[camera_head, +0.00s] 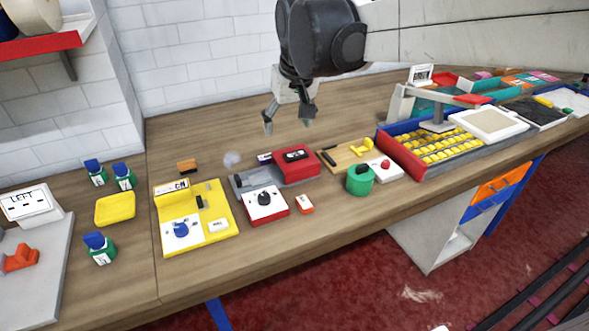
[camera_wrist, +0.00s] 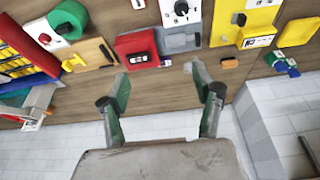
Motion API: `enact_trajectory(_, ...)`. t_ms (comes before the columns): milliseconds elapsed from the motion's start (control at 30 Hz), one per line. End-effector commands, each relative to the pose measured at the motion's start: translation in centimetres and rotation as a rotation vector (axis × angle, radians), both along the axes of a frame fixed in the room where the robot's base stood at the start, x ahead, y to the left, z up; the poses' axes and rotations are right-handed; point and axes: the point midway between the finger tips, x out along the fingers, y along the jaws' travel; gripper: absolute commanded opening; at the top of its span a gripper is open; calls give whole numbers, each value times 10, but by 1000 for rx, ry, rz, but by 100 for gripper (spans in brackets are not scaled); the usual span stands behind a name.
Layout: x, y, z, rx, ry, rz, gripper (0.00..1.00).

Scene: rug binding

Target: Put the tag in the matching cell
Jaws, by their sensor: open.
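My gripper (camera_head: 289,120) is open and empty, above the back of the bench behind the red box. Its two spread fingers also show in the wrist view (camera_wrist: 158,82). Which piece is the tag is not clear. A small orange piece with a white label (camera_head: 305,204) lies in front of the red-and-grey station (camera_head: 297,160). A small white labelled piece (camera_head: 217,225) lies on the yellow board (camera_head: 222,238). A long tray (camera_head: 385,147) holds several rows of yellow pieces. I cannot tell which cell matches.
A yellow dish (camera_head: 115,208) and several green bottles with blue caps (camera_head: 99,248) stand at the left. A green cylinder (camera_head: 360,181) and a board with a yellow handle (camera_head: 345,154) stand right of the red box. Bare wood lies beneath my gripper. A tiled wall (camera_head: 200,60) rises behind.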

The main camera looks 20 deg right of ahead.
Motion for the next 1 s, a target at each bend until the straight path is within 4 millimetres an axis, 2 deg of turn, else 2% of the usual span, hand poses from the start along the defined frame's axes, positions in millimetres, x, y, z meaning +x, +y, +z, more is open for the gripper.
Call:
enact_trajectory(33, -18, 0, -1, 1, -16, -2, 63)
enact_trajectory(267, -83, 0, -10, 5, -98, -12, 63)
enact_trajectory(400, -120, 0, -23, 8, -147, -16, 63)
enact_trajectory(600, -166, 0, -48, 12, -214, -24, 63)
enact_trajectory(800, -191, 1, -67, 16, -255, -29, 63)
enact_trajectory(867, -194, 0, -69, 16, -260, -29, 67)
enact_trajectory(1000, -196, 0, -71, 16, -265, -30, 67)
